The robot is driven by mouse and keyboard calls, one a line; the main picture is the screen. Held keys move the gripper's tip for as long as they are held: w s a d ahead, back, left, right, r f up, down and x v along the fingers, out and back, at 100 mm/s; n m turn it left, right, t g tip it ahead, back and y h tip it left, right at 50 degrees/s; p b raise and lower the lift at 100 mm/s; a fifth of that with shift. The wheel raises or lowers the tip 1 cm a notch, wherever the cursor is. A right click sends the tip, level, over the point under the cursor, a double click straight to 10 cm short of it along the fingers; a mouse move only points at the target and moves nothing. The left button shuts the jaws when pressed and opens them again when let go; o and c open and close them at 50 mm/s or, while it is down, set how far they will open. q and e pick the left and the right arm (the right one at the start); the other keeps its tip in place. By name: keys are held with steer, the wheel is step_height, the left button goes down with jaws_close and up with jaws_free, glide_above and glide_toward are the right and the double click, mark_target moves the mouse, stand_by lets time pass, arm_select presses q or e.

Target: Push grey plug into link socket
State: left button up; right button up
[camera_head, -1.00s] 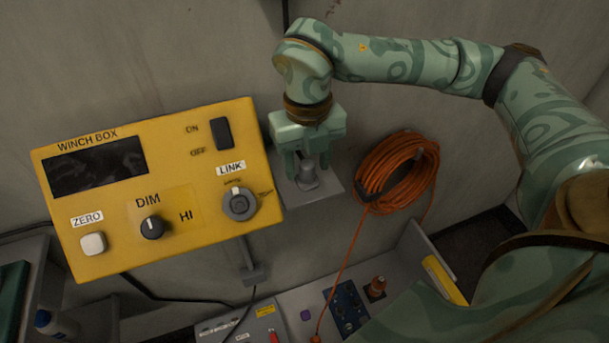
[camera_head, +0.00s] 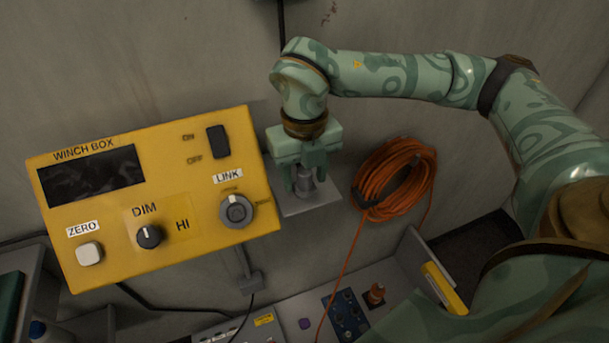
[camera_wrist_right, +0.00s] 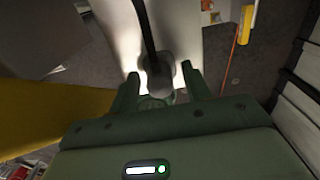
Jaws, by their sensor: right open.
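The grey plug (camera_head: 304,187) stands on a small grey shelf (camera_head: 312,205) to the right of the yellow winch box (camera_head: 110,215). The link socket (camera_head: 236,211) is a round grey fitting with a white mark, under the LINK label on the box's right side. My right gripper (camera_head: 304,183) points down at the plug, its fingers on either side of it. In the right wrist view the plug (camera_wrist_right: 157,72) shows between the right gripper's (camera_wrist_right: 162,82) spread fingers, with a dark cable running from it. The jaws are open. My left gripper is out of view.
A coiled orange cable (camera_head: 395,180) hangs on the wall right of the shelf, one strand trailing down.

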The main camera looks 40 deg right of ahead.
mark_target(304, 171)
stand_by(0.7)
jaws_close()
steer(key=shift+r+p, duration=0.15)
steer(key=shift+p, duration=0.15)
steer(key=shift+r+p, duration=2.3)
steer(key=shift+r, duration=0.6)
